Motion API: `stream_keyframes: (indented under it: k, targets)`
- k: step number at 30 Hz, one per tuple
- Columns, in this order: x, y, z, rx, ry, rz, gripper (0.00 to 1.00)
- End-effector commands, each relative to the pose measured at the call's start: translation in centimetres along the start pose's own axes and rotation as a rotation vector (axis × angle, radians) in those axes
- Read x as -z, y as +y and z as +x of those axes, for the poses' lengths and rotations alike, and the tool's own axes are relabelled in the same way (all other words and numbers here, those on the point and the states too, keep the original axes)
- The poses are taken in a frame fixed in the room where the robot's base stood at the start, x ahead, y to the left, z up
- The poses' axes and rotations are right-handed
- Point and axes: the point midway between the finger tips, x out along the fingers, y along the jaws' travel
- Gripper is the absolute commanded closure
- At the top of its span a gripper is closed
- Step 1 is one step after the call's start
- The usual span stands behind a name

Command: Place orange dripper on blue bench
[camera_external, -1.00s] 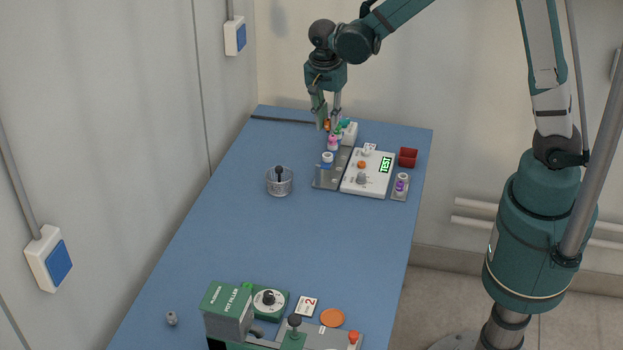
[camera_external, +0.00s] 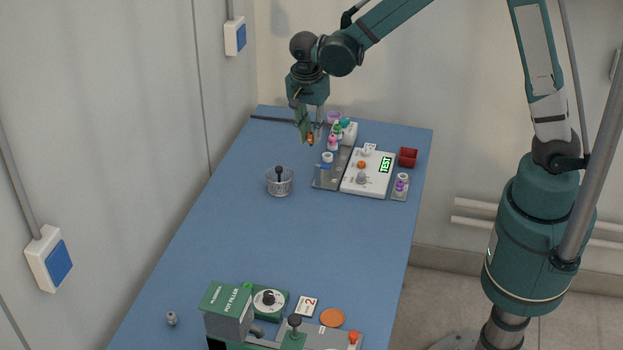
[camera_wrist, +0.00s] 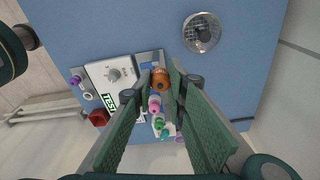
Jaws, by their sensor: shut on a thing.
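My gripper (camera_external: 310,136) is shut on the orange dripper (camera_external: 311,140), near the far end of the blue bench (camera_external: 235,235). The dripper is small and orange. It hangs just left of the bottles, and I cannot tell how high above the bench it is. In the wrist view the orange dripper (camera_wrist: 160,77) shows between the green fingertips of my gripper (camera_wrist: 160,74). Part of it is hidden by the fingers. The blue bench (camera_wrist: 110,25) lies beyond it in that view.
A pink dripper (camera_external: 333,143) and a green one (camera_external: 338,130) stand by a white block (camera_external: 350,132), right of my gripper. A white tester (camera_external: 365,182), a red box (camera_external: 408,157) and a clear cup (camera_external: 279,184) are nearby. The bench's middle is clear.

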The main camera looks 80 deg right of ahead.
Motion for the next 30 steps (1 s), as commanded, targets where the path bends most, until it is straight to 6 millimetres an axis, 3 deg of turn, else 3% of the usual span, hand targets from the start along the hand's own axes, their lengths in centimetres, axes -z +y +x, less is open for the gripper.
stream_keyframes:
  k: [13,24,30]
  targets:
    - [-12.9,-2.5,1.7,0.003,-0.002,-0.004,0.91]
    - [-23.8,-2.7,3.0,0.004,-0.001,-0.003,0.91]
    - [-28.5,-2.3,3.5,0.005,-0.001,-0.002,0.91]
